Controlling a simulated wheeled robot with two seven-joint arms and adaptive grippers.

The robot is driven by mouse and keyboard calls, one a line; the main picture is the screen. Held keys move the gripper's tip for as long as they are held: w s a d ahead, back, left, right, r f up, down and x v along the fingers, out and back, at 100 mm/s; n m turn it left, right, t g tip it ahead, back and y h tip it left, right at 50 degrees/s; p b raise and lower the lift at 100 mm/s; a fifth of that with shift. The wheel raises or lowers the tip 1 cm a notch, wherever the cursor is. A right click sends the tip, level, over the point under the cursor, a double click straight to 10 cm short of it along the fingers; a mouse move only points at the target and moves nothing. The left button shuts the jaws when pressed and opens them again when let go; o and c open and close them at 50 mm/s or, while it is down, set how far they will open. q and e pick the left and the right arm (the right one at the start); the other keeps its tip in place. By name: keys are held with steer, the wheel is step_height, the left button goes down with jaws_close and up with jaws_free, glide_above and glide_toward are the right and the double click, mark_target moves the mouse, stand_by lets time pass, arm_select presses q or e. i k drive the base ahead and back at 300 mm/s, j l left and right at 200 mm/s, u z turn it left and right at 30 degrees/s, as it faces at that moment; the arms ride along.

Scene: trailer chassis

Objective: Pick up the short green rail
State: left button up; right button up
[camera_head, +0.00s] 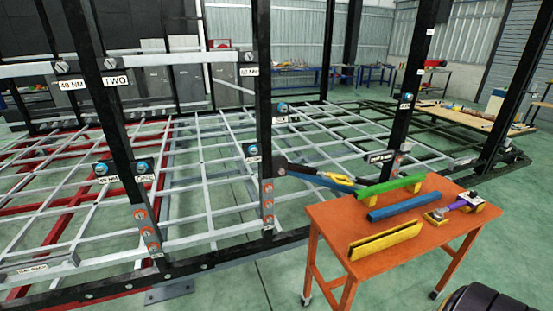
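A green rail (391,187) lies at the back of a small orange table (334,224), near its far edge. It is the only green rail that I can make out on the table. It runs slantwise, its right end farther up in the picture. A blue rail (405,206) lies in front of it, roughly parallel and apart from it. A yellow rail (385,240) lies nearest the front edge. Neither of my grippers shows in the head view, and nothing is seen holding the green rail.
A purple and yellow tool (455,207) lies on the table's right side. Behind the table stands the trailer chassis with a pale grid (205,155) and dark upright posts (263,110). A blue, black and yellow object (322,178) reaches toward the table's back left.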

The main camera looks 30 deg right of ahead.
mark_target(361, 194)
steer(key=z, duration=2.05)
